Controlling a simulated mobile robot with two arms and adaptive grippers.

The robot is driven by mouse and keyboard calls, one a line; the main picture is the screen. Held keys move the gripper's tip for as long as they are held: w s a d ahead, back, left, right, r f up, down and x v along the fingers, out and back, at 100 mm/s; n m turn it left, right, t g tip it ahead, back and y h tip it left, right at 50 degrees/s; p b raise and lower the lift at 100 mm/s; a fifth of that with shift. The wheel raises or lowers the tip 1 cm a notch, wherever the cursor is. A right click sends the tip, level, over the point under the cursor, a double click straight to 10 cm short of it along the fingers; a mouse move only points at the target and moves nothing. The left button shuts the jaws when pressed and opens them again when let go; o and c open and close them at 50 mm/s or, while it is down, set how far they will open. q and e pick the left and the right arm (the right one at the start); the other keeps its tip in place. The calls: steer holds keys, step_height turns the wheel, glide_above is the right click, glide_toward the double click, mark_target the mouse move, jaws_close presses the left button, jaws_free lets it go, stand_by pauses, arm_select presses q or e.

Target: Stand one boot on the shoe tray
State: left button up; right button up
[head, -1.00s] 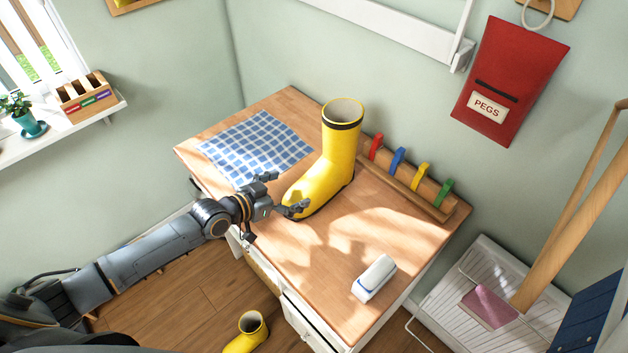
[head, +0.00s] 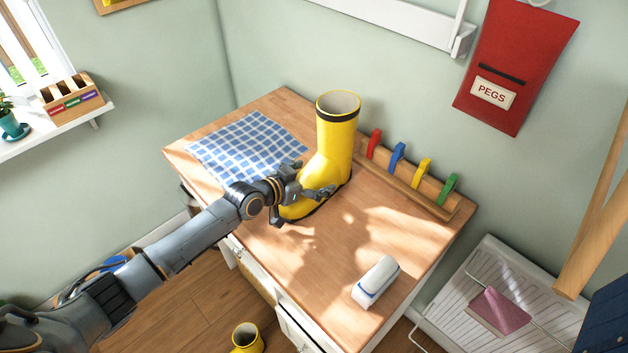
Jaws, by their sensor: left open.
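A yellow rubber boot (head: 336,140) with a black rim band stands upright on the wooden worktop (head: 345,240). A second yellow boot (head: 247,339) is on the floor in front of the cabinet, cut off by the bottom edge. My left gripper (head: 306,196) is open at the toe of the boot on the worktop, with its fingers in front of and around the toe area. It partly hides the toe; I cannot tell whether it touches. I cannot make out a shoe tray for certain. My right gripper is not in view.
A blue checked cloth (head: 245,147) lies at the worktop's back left. A wooden rail with coloured pegs (head: 398,157) runs along the back right. A white-and-blue object (head: 376,280) lies near the front right. A white slatted thing (head: 455,305) with a pink cloth (head: 500,311) is lower right.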

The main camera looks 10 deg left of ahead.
arm_select(q)
steer(key=shift+r, duration=0.1)
steer(key=c, duration=1.2)
steer(key=shift+r, duration=0.1)
steer(key=shift+c, duration=1.3)
